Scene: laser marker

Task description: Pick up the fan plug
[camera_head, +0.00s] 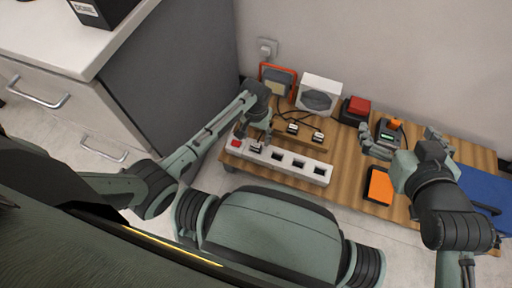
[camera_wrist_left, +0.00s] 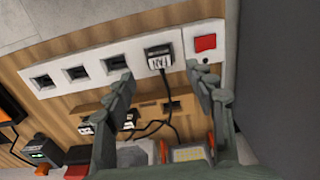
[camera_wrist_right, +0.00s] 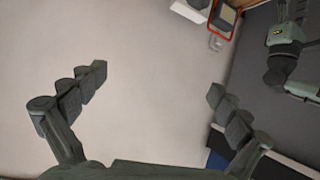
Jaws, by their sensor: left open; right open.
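A dark plug (camera_wrist_left: 158,59) with a black cable sits in the white power strip (camera_wrist_left: 108,67), in the socket beside the red switch (camera_wrist_left: 205,43). Two more plugs (camera_head: 292,128) (camera_head: 318,137) stand on a wooden holder behind the strip; its third slot looks empty in the left wrist view. The fan (camera_head: 316,98) is a white box with a grey round front. Which plug belongs to it I cannot trace. My left gripper (camera_head: 260,136) is open over the strip, its fingers either side of the seated plug, apparently not gripping it. My right gripper (camera_head: 400,143) is open and empty.
An orange-framed lamp (camera_head: 278,80), a red-topped box (camera_head: 355,109) and a dark device with a green display (camera_head: 389,133) stand along the back. An orange-and-black item (camera_head: 379,186) lies in front of the right gripper. A grey cabinet (camera_head: 180,70) rises at left.

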